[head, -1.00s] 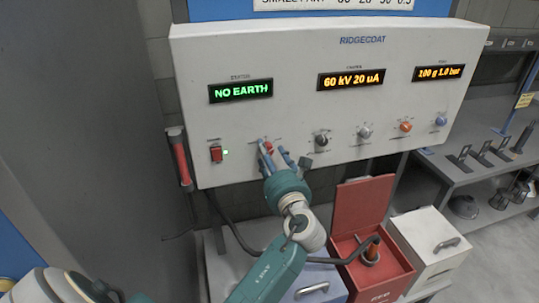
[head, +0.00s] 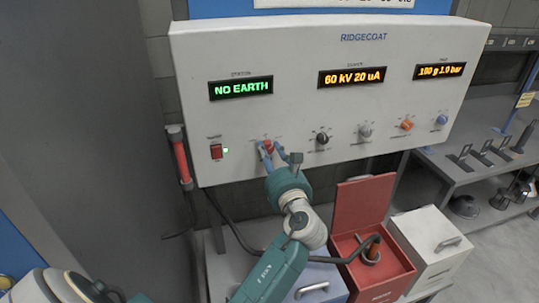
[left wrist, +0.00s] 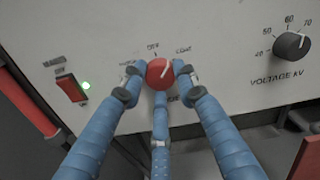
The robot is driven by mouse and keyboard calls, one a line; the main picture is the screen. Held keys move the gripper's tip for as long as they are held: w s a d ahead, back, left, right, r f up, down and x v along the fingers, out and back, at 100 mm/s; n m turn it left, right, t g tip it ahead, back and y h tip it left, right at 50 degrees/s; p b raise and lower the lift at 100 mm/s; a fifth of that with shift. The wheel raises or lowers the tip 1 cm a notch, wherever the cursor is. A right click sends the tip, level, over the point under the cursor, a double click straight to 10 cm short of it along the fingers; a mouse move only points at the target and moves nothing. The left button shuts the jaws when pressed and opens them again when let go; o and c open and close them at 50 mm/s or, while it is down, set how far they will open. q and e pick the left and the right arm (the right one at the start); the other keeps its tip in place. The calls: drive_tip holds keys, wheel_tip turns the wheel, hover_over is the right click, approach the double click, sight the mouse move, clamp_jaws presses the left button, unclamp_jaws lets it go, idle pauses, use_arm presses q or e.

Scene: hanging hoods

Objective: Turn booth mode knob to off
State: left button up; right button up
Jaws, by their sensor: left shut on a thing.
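The red mode knob (head: 268,146) is on the lower left of the pale control panel (head: 320,55). In the left wrist view the knob (left wrist: 159,74) has a white pointer line slanting up and to the right. The fingers hide part of the labels. My right gripper is not in view.
A red rocker switch (head: 216,152) with a lit green lamp is left of the knob. A black voltage knob (left wrist: 292,45) is to the right, with more knobs beyond. The left display (head: 241,88) reads NO EARTH. An open red box (head: 382,265) stands below.

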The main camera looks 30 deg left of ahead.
use_arm(q)
drive_tip(key=n+b, duration=0.1)
drive_tip(key=n, duration=0.1)
drive_tip(key=f+n+b, duration=0.1)
drive_tip(key=n, duration=0.1)
drive_tip(key=shift+d+n, duration=0.1)
drive_tip(key=shift+n, duration=0.2)
drive_tip(key=shift+n+b, duration=1.05)
drive_tip(key=shift+n, duration=0.75)
drive_tip(key=shift+r, duration=0.1)
drive_tip(key=o, duration=1.2)
drive_tip(key=shift+c, duration=0.2)
drive_tip(key=shift+w+d+r, duration=0.1)
drive_tip(key=shift+w+r, duration=0.05)
